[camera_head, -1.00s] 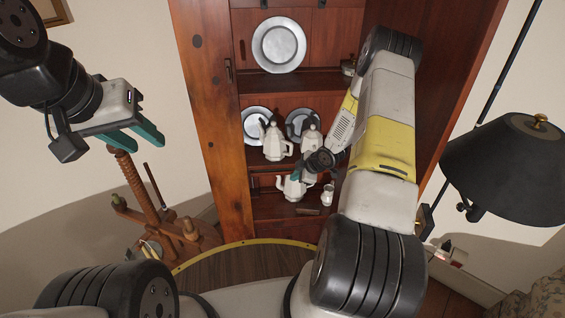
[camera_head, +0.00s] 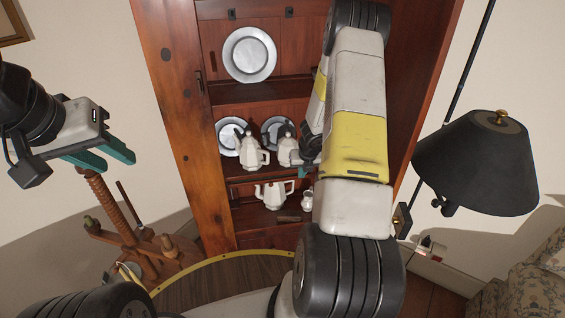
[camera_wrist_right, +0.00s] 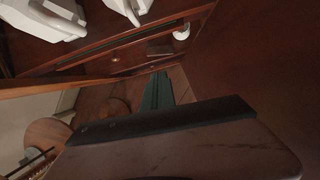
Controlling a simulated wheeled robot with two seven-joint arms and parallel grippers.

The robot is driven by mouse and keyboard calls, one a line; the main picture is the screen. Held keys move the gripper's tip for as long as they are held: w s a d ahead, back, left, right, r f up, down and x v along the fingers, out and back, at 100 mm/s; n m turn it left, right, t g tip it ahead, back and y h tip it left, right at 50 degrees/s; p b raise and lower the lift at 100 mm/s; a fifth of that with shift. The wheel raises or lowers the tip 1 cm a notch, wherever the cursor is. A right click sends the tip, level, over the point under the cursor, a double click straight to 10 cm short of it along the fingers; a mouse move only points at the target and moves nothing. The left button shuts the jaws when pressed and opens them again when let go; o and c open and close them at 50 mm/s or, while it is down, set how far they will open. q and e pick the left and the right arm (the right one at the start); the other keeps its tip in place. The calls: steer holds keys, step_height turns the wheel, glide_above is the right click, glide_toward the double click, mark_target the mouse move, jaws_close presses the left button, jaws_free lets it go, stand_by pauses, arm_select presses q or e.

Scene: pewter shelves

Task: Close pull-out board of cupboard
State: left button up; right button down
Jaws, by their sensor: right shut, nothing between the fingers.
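The reddish wooden cupboard (camera_head: 185,130) stands ahead with open shelves. Its lower ledge (camera_head: 250,215) bears a white teapot (camera_head: 272,194), a small white jug (camera_head: 308,199) and a brown block (camera_head: 288,218). I cannot tell for sure which ledge is the pull-out board. My right gripper (camera_head: 308,170) is inside the cupboard opening, right of the white pitchers, partly hidden by my arm. Its teal fingers (camera_wrist_right: 157,92) are shut and empty in the right wrist view, below the block and jug. My left gripper (camera_head: 112,157) is open and empty in free air, left of the cupboard.
White pitchers (camera_head: 250,150) and pewter plates (camera_head: 228,133) fill the middle shelf. A large plate (camera_head: 249,55) stands above. A wooden spinning-wheel-like stand (camera_head: 105,205) is at left. A black lamp (camera_head: 480,165) and a patterned seat (camera_head: 535,280) are at right.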

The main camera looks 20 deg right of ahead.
mark_target(295, 175)
steer(key=w+d+f, duration=0.1)
steer(key=w+f, duration=0.7)
steer(key=f, duration=0.1)
steer(key=shift+d+n, duration=0.2)
steer(key=shift+n, duration=0.1)
stand_by(0.3)
steer(key=shift+w, duration=0.8)
steer(key=shift+w+d, duration=0.1)
steer(key=shift+w, duration=0.25)
steer(key=shift+r, duration=0.1)
